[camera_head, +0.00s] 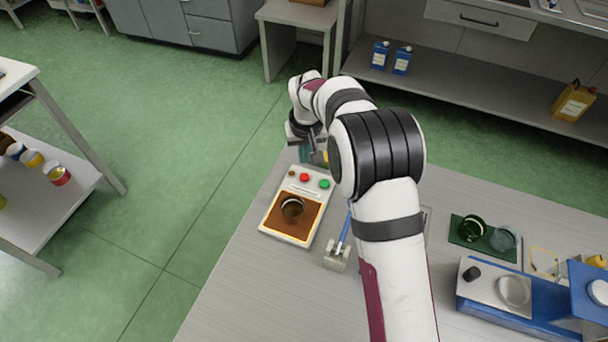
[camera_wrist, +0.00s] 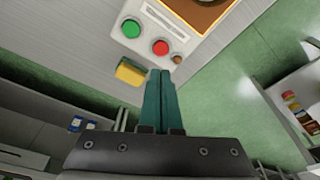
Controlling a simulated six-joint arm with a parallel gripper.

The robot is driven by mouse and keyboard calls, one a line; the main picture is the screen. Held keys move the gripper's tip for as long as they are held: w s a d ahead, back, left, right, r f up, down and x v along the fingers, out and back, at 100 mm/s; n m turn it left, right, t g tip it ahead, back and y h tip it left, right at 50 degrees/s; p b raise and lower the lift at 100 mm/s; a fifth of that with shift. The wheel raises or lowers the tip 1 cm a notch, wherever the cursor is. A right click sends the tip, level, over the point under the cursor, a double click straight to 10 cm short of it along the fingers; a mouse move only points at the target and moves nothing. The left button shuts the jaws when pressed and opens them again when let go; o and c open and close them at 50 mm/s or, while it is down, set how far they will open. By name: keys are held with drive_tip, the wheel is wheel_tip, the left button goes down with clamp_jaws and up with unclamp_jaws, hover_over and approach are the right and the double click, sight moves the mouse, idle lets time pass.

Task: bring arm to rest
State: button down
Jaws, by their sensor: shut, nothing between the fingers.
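My gripper (camera_wrist: 159,75) shows in the wrist view with its two teal fingers together and nothing between them. In the head view my gripper (camera_head: 308,150) hangs near the far left edge of the grey table (camera_head: 240,290), just beyond a white device and partly hidden by my arm. The white device (camera_head: 270,222) has a brown top plate with a dark round dish on it. It carries red and green buttons, which also show in the wrist view, near the green button (camera_wrist: 131,28) and the red button (camera_wrist: 160,47).
A yellow block (camera_wrist: 130,72) lies beside the fingers. A blue-handled tool (camera_head: 338,255) lies right of the device. A green mat (camera_head: 461,241) with glass dishes and a blue machine (camera_head: 522,310) stand at the right. A shelf unit (camera_head: 62,200) stands left across open floor.

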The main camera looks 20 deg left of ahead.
drive_tip(key=shift+r, duration=0.15)
drive_tip(key=s+d+r+m, duration=0.2)
drive_tip(key=s+d+r, duration=0.1)
drive_tip(key=d+r, duration=0.25)
drive_tip(key=s+d+r+m, duration=0.2)
drive_tip(key=s+d+r, duration=0.15)
drive_tip(key=d, duration=0.35)
drive_tip(key=s+d+r+m, duration=0.1)
drive_tip(key=s+d, duration=0.3)
drive_tip(key=s, duration=0.4)
drive_tip(key=s+d+r+m+g, duration=0.1)
drive_tip(key=s+d+m, duration=0.2)
drive_tip(key=s+d, duration=0.2)
drive_tip(key=s+d+r+m+g, duration=0.1)
drive_tip(key=s+d+r+m, duration=0.1)
drive_tip(key=s, duration=0.9)
drive_tip(key=shift+d+m+y, duration=0.3)
drive_tip(key=shift+d+m, duration=0.3)
drive_tip(key=shift+d, duration=0.6)
